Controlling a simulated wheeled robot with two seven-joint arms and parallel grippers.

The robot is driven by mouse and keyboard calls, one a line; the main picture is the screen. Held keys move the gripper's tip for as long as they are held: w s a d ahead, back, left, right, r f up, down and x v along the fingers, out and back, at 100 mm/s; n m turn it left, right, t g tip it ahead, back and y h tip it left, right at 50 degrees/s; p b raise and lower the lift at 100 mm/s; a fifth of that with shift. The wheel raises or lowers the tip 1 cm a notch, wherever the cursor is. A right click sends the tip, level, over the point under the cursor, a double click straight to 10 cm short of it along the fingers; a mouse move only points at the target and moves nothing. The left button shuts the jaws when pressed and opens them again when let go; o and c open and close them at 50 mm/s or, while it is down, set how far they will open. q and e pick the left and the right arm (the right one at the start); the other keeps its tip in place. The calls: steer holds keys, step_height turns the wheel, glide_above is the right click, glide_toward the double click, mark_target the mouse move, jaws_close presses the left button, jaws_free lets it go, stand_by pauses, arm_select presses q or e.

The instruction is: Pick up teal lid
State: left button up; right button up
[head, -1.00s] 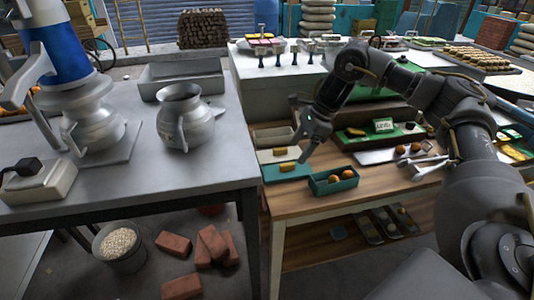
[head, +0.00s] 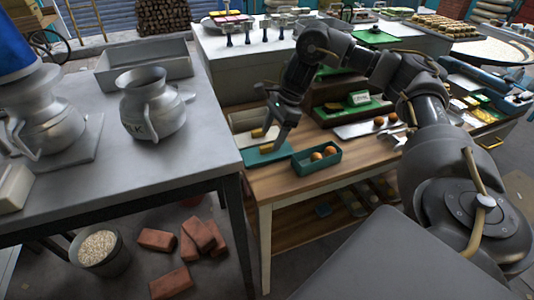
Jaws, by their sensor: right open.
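The teal lid (head: 255,158) lies flat on the wooden table beside the teal box (head: 316,166), which holds orange round items. A small yellow handle (head: 266,147) shows on the lid. My right gripper (head: 274,136) points down over the lid, its fingers apart and close to the handle. The fingers partly cover the lid, and I cannot tell whether they touch it. My left gripper is out of view.
A pale container (head: 245,121) with a yellow handle is just behind the lid. A green tray with a sign (head: 359,98) stands farther back. The grey metal table (head: 200,165) with metal jugs (head: 155,115) is at left.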

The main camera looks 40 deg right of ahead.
mark_target(268, 146)
steer(key=shift+a+f, duration=0.1)
steer(key=shift+f, duration=0.2)
steer(key=p+x, duration=0.1)
steer(key=x, duration=0.2)
steer(key=shift+f, duration=0.25)
steer(key=shift+a+f, duration=0.1)
steer(key=shift+f, duration=0.2)
steer(key=shift+s+a+f, duration=0.1)
steer(key=shift+s+f, duration=0.1)
steer(key=shift+s, duration=0.05)
steer(key=shift+w+f, duration=0.15)
steer(key=shift+w, duration=0.15)
steer(key=shift+c, duration=3)
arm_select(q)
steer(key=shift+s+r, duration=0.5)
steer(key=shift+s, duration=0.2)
arm_select(e)
steer(key=shift+s, duration=0.1)
